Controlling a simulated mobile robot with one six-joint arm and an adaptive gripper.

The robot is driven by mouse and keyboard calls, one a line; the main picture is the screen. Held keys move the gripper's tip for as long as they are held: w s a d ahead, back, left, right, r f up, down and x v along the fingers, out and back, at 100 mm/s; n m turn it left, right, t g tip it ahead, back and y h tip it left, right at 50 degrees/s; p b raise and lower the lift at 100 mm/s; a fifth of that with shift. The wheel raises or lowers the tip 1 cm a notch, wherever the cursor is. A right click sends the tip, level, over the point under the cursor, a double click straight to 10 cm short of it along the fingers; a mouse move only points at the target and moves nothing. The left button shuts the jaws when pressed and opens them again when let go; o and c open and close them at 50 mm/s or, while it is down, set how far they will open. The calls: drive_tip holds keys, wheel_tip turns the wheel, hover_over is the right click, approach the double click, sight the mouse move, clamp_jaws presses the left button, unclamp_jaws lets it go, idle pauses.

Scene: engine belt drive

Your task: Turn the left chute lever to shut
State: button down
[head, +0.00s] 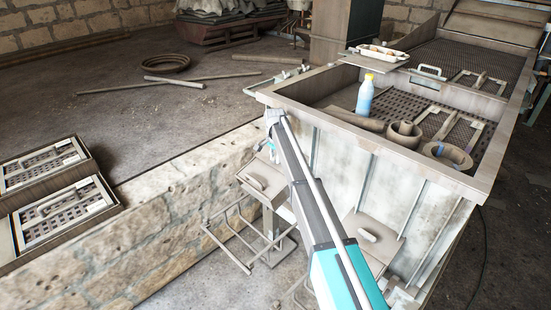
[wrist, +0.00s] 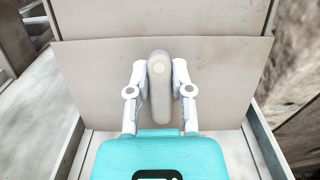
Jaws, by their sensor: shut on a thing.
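In the wrist view my gripper (wrist: 160,68) is closed around a grey, rounded chute lever (wrist: 160,100), one finger on each side. The lever points straight up in that view, in front of a flat pale plate (wrist: 225,80). In the head view my arm reaches to the side of the large metal bin, and the fingers and the held lever cannot be made out. Two chute plates with pale handles show there: one left of the arm (head: 257,181) and one right of it (head: 368,236).
The bin (head: 465,185) holds a blue bottle (head: 365,95), rings and a perforated floor. Pale side rails (wrist: 265,145) flank my gripper closely.

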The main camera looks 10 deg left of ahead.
drive_tip(key=shift+n, duration=0.4)
drive_tip(key=n, duration=0.1)
drive_tip(key=n+h, duration=0.1)
drive_tip(key=n, duration=0.1)
drive_tip(key=shift+s+d+g, duration=0.15)
drive_tip(key=shift+d+g, duration=0.05)
drive_tip(key=shift+g, duration=0.1)
drive_tip(key=n, duration=0.1)
drive_tip(key=n+h, duration=0.1)
drive_tip(key=n, duration=0.3)
drive_tip(key=shift+d, duration=0.35)
drive_tip(key=n, duration=0.1)
drive_tip(key=n+h, duration=0.1)
drive_tip(key=n, duration=0.2)
drive_tip(key=shift+d+r+h+b, duration=0.1)
drive_tip(key=shift+d+h+b, duration=0.15)
drive_tip(key=shift+h+b, duration=0.1)
drive_tip(key=n, duration=0.3)
drive_tip(key=n+t, duration=0.1)
drive_tip(key=shift+w+d+r+n+h, duration=0.1)
drive_tip(key=shift+w+d+n+h, duration=0.15)
drive_tip(key=shift+n+h, duration=0.1)
drive_tip(key=c, duration=0.5)
unclamp_jaws()
